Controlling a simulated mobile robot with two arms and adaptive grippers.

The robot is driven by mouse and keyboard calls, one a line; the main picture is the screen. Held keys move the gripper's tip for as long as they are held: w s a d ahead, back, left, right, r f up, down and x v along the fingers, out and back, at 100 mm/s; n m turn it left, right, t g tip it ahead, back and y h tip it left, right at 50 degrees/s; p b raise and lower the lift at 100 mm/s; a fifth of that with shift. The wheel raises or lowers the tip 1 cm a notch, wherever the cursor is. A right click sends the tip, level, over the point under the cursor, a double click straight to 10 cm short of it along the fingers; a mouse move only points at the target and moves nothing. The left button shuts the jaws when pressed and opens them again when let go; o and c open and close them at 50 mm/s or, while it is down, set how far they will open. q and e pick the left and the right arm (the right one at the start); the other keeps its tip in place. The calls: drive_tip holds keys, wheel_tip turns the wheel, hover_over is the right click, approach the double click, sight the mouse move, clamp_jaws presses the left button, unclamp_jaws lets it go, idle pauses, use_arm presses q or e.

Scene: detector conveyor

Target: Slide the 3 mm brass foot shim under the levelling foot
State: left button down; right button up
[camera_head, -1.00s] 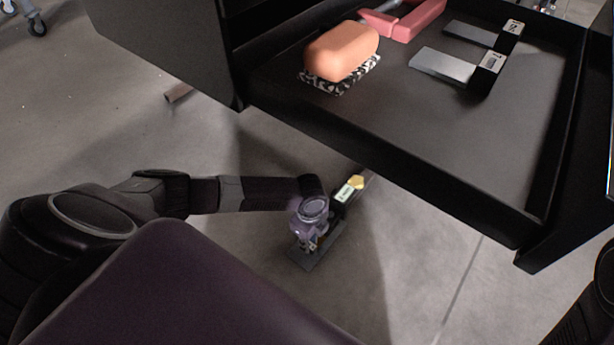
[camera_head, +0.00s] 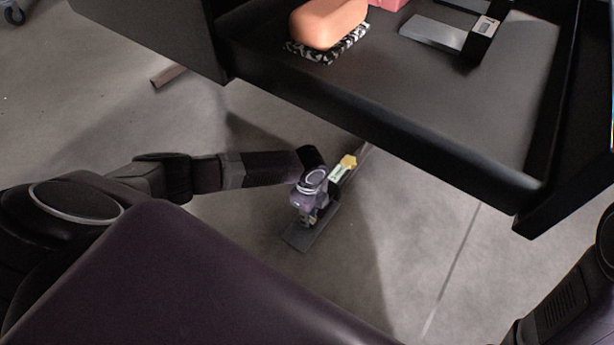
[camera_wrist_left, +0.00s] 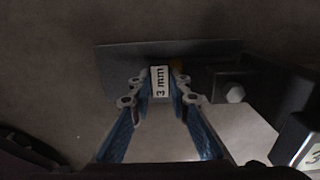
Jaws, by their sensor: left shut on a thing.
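My left gripper (camera_head: 309,220) is low over the floor below the drawer. In the left wrist view its blue-padded fingers (camera_wrist_left: 160,95) are shut on a small block marked "3 mm" (camera_wrist_left: 160,82), the shim's tab. A flat dark plate (camera_wrist_left: 125,65) lies behind the fingers and reaches out to both sides; it also shows in the head view (camera_head: 298,239). It looks grey rather than brass. A dark bracket with a bolt head (camera_wrist_left: 235,93) is to the right of the fingers. I cannot make out the levelling foot for sure. My right gripper is out of view.
A black drawer (camera_head: 440,165) overhangs the floor to the right of my gripper. It holds an orange sponge-like block (camera_head: 328,22) and grey shims with dark tabs (camera_head: 433,33). A yellow-topped piece with a pale label (camera_head: 343,168) is beside the gripper. The floor in front is clear.

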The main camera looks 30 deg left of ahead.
use_arm(q)
drive_tip(key=shift+w, duration=0.35)
drive_tip(key=c, duration=1.7)
unclamp_jaws()
drive_tip(key=shift+r, duration=0.1)
drive_tip(key=shift+c, duration=0.2)
wheel_tip(320, 180, up, 12)
